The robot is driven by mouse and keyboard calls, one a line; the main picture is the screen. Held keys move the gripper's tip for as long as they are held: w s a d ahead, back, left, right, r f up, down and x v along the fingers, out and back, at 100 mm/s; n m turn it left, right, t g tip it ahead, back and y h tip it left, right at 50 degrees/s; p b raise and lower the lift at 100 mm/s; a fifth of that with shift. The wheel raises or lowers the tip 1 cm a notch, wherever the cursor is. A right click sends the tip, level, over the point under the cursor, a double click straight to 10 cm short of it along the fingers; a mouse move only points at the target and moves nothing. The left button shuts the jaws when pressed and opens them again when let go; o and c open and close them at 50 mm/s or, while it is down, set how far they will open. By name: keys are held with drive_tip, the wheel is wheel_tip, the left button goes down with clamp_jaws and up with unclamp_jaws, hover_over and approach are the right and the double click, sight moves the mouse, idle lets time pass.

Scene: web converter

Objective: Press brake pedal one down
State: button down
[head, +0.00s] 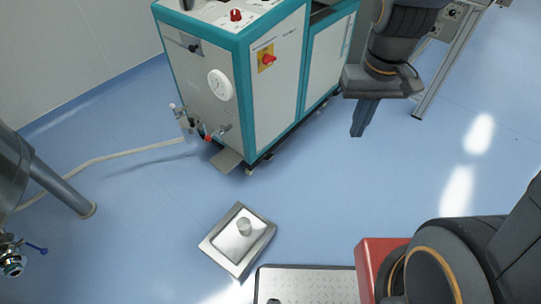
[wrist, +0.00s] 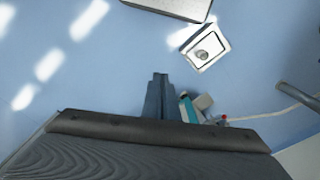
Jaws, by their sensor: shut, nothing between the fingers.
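My gripper (head: 362,120) is shut and empty, pointing down above the floor to the right of the teal-and-white cabinet (head: 222,75). It also shows in the wrist view (wrist: 160,82), apart from everything. A flat grey flap (head: 226,160) sticks out low at the cabinet's front corner, and it shows in the wrist view (wrist: 203,101). A square steel box (head: 222,247) with a round knob on top lies on the floor, seen also in the wrist view (wrist: 193,61). No label marks brake pedal one, so I cannot tell which part it is.
Valves with a red handle (head: 207,138) stick out from the cabinet, and a pale hose (head: 130,155) runs left. A steel vessel with a pipe (head: 68,192) stands at the left. A metal frame (head: 440,75) stands at the upper right.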

drive_tip(key=w+a+f+n+b, duration=0.2)
drive_tip(key=w+a+f+b, duration=0.2)
drive_tip(key=w+f+b, duration=0.55)
drive_tip(key=w+a+f+n+b, duration=0.2)
drive_tip(key=w+a+f+b, duration=0.35)
drive_tip(key=w+f, duration=0.65)
drive_tip(key=n+y+b, duration=0.1)
drive_tip(key=n+b, duration=0.4)
drive_tip(key=b, duration=1.2)
hover_over(270, 157)
wheel_tip(270, 157, down, 26)
drive_tip(key=shift+w+a+f, duration=0.15)
drive_tip(key=shift+a, duration=0.25)
